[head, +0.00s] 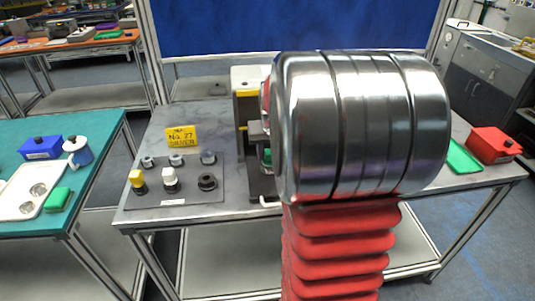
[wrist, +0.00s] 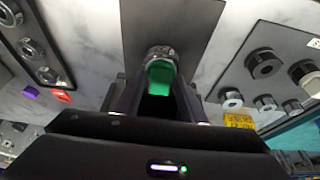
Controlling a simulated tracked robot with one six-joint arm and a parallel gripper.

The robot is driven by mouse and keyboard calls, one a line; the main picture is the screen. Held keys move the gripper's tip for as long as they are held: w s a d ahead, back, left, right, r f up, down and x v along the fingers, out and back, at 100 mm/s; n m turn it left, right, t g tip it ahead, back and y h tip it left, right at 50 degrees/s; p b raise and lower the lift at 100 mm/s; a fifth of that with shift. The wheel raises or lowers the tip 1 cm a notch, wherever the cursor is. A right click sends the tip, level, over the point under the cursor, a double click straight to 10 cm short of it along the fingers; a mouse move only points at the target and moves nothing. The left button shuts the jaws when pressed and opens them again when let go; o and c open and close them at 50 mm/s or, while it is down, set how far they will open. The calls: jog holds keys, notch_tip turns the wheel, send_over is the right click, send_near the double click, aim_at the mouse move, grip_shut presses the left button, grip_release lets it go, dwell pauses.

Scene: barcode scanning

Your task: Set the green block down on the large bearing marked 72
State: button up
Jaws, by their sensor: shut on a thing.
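The green block (wrist: 160,72) is between the two dark fingers of my gripper (wrist: 160,84) in the wrist view. My gripper is shut on it. A round metal bearing (wrist: 161,51) shows just beyond the block, on a dark plate. The block overlaps part of the bearing in this view; I cannot tell whether they touch. No number is readable on the bearing. In the head view my arm hides the bearing and most of my gripper; a small patch of green (head: 266,156) shows beside the arm.
A dark board (head: 190,187) with several round parts stands left of my arm, by a yellow sign (head: 182,137). Another board with ring parts (wrist: 36,48) is at left in the wrist view. A green tray (head: 463,157) and red box (head: 493,144) are at right.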

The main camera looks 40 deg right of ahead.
jog(key=shift+f, duration=0.3)
jog(key=o, duration=1.2)
jog(key=shift+o, duration=0.6)
jog(key=shift+o, duration=1.2)
jog(key=shift+s+r, duration=0.1)
jog(key=shift+r, duration=3.65)
